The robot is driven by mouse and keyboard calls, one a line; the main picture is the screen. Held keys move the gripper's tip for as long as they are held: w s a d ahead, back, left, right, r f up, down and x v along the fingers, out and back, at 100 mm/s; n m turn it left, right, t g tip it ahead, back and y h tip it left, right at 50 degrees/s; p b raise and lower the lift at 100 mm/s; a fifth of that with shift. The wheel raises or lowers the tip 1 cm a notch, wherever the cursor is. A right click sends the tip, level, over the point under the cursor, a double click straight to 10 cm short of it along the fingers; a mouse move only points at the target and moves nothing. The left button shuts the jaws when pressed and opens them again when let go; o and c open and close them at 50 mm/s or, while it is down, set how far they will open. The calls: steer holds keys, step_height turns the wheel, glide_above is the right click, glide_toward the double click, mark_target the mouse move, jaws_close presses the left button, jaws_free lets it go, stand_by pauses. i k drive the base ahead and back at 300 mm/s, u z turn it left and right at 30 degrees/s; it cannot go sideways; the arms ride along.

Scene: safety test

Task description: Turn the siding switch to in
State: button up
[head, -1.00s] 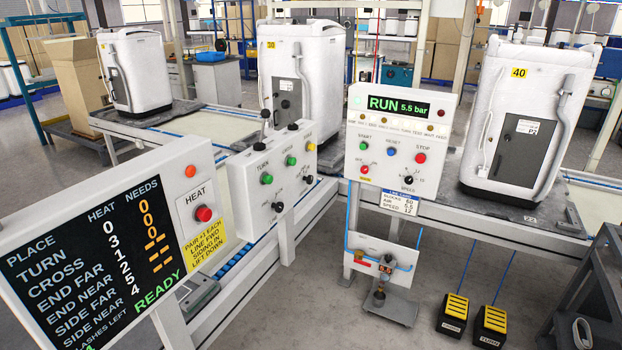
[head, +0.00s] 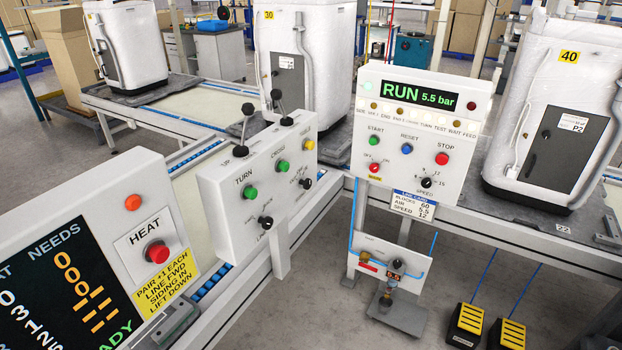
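A white control box (head: 226,207) in the middle of the head view carries green buttons, a yellow button, two black levers on top and two black knobs on its front. One knob (head: 265,222) sits at the lower left of the front, the other knob (head: 306,183) at the lower right. Their small labels are too blurred to read, so I cannot tell which one is the siding switch or where it points. A yellow card (head: 160,290) left of the box reads "SIDING IN" among its lines. My gripper is not in view.
A white panel (head: 470,88) reading RUN, 5.5 bar, stands to the right. A HEAT panel (head: 120,215) with a red button and a dark score screen stands at the left. White wrapped appliances stand on the line behind. Two yellow-black pedals (head: 466,325) are on the floor.

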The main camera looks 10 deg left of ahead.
mark_target(306, 184)
steer(key=z, duration=0.05)
steer(key=i, duration=0.15)
steer(key=z, duration=0.9)
steer(key=k, duration=0.15)
steer(key=u, duration=2.75)
steer(key=i, duration=0.6)
steer(key=u, duration=0.1)
steer(key=k, duration=0.2)
steer(key=u, duration=0.05)
